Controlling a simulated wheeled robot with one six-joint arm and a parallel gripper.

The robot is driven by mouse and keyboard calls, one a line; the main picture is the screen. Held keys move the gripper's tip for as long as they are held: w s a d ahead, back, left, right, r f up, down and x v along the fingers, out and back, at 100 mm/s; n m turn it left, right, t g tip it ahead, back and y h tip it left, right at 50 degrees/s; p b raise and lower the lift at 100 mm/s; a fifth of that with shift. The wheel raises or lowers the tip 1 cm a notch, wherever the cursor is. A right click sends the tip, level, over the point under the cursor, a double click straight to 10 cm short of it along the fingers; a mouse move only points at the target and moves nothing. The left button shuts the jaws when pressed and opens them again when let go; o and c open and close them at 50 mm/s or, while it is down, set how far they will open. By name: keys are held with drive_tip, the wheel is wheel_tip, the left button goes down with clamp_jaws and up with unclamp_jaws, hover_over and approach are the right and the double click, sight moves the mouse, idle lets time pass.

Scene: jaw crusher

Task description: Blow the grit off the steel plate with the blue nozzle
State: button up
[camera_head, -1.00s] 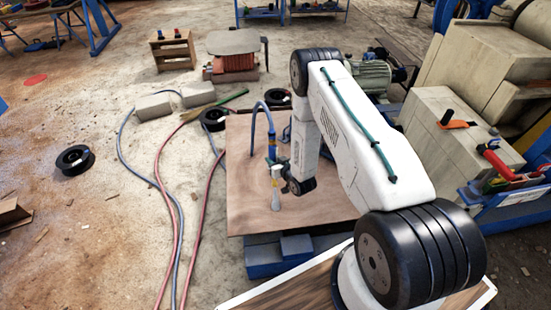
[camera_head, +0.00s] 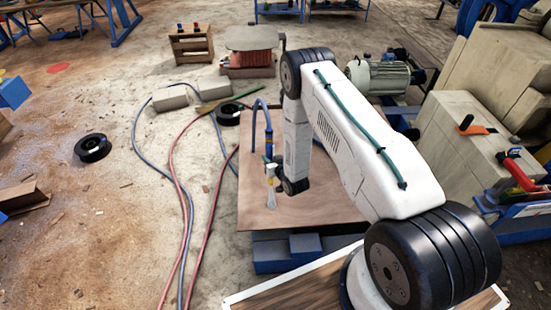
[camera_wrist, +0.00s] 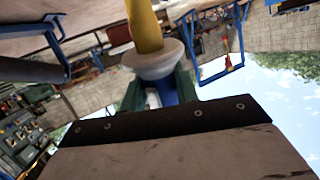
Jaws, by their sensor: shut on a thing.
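My gripper (camera_head: 276,178) is shut on the blue nozzle (camera_head: 269,150), near the end of my arm. The nozzle has a blue body, a yellow-cream middle and a pale flared tip pointing down. A blue hose arches up behind it. In the wrist view a yellow stem and pale collar (camera_wrist: 153,62) show close up between green parts; the fingertips are not clear. The nozzle hangs over the left part of a flat brown board (camera_head: 330,205) on blue supports. I cannot tell whether this board is the steel plate. No grit can be made out on it.
Red and blue hoses (camera_head: 172,165) run along the floor left of the board. A black reel (camera_head: 92,148) and pale blocks (camera_head: 170,98) lie on the floor. A grey plate (camera_head: 254,38) tops a reddish stack behind. A motor (camera_head: 380,76) and pale machine blocks (camera_head: 455,125) stand right.

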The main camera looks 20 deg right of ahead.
drive_tip(key=shift+w+a, duration=0.3)
drive_tip(key=shift+a, duration=0.6)
drive_tip(key=shift+w+a, duration=0.1)
drive_tip(key=shift+w, duration=0.05)
drive_tip(key=w+d, duration=0.3)
drive_tip(key=w, duration=0.6)
drive_tip(key=shift+w, duration=0.15)
idle(0.7)
